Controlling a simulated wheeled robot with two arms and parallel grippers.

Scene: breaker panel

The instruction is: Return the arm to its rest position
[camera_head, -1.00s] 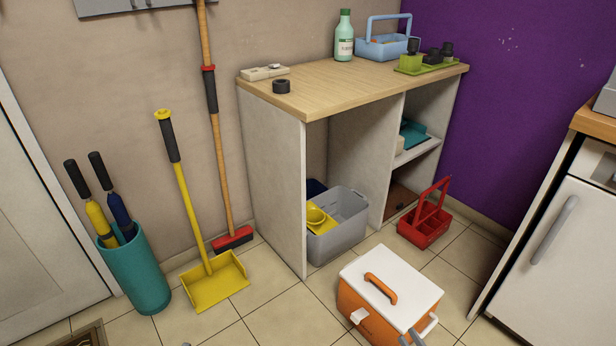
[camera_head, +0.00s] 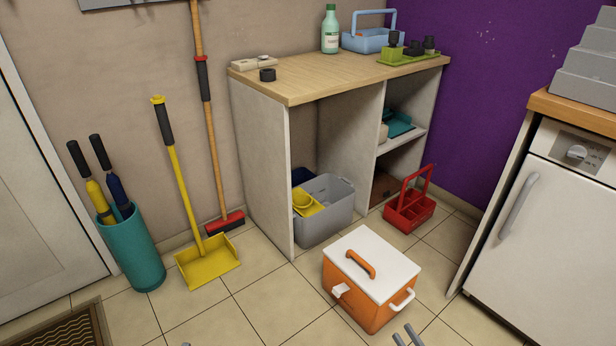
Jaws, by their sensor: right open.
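My right gripper (camera_head: 404,335) shows only as two grey fingertips at the bottom edge, just in front of the orange cooler (camera_head: 365,305). The fingertips are apart, with nothing seen between them. The rest of my right arm is out of view. A tiny grey tip (camera_head: 186,344) at the bottom edge, left of centre, may be part of my left gripper; too little shows to tell its state. A grey panel edge (camera_head: 120,3) is cut off at the top left.
A wooden-topped shelf unit (camera_head: 330,75) stands against the wall. A yellow dustpan (camera_head: 208,262), a teal bin (camera_head: 132,255) and a red caddy (camera_head: 408,213) stand on the tiles. A white appliance (camera_head: 550,240) is at right. Tiles between dustpan and cooler are clear.

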